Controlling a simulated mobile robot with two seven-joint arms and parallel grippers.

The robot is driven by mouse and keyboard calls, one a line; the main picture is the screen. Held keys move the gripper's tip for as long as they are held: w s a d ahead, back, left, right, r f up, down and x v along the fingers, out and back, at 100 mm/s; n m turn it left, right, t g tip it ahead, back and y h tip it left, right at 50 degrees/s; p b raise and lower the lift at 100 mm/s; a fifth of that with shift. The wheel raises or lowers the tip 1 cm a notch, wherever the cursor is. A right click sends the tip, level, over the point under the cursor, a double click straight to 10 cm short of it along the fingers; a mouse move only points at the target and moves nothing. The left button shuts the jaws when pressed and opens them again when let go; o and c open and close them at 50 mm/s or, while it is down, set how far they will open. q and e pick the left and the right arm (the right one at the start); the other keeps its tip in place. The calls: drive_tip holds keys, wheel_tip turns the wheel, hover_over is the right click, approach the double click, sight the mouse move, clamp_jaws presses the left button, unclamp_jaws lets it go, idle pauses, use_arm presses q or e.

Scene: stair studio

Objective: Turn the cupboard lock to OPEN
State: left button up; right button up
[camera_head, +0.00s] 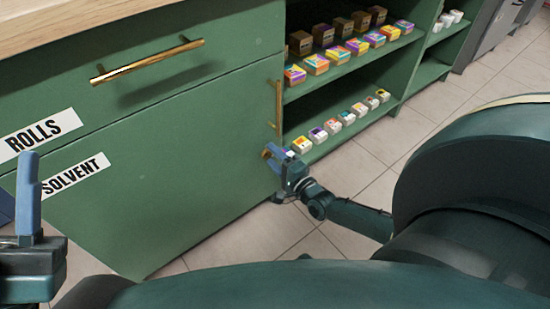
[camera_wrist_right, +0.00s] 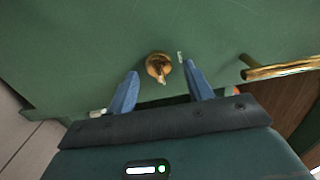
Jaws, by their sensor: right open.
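The cupboard lock is a small round brass knob (camera_wrist_right: 158,67) on the green cupboard door (camera_wrist_right: 90,45); in the right wrist view it sits between and just beyond my right fingertips. In the head view the lock (camera_head: 267,154) shows small at the door's lower right edge. My right gripper (camera_head: 283,152) is open in front of it; in the wrist view its blue fingers (camera_wrist_right: 162,78) stand on either side, not closed on it. A small pale mark (camera_wrist_right: 180,57) is on the door beside the knob. My left gripper (camera_head: 27,200) is partly in view at the left edge.
A brass door handle (camera_head: 278,104) is above the lock, and a drawer handle (camera_head: 147,61) is at upper left. Labels read ROLLS (camera_head: 40,134) and SOLVENT (camera_head: 75,176). Open shelves (camera_head: 350,92) with several small boxes are to the right. Tiled floor (camera_head: 245,240) lies below.

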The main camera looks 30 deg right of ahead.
drive_tip(key=shift+s, duration=0.1)
drive_tip(key=shift+s, duration=0.3)
use_arm(q)
drive_tip(key=shift+w+d+f+n+g+y+p, duration=0.1)
drive_tip(key=shift+d+f+n+g+y+p, duration=0.05)
drive_tip(key=shift+f+n+y+p, duration=1.15)
drive_tip(key=shift+w+d+f+n+g+y+p, duration=0.15)
drive_tip(key=shift+f+n+y+p, duration=0.75)
drive_tip(key=shift+f+n+y, duration=0.7)
use_arm(e)
drive_tip(key=s+d, duration=0.1)
drive_tip(key=s, duration=1.1)
drive_tip(key=shift+s, duration=0.2)
use_arm(q)
drive_tip(key=shift+s+r, duration=0.1)
drive_tip(key=shift+r, duration=0.2)
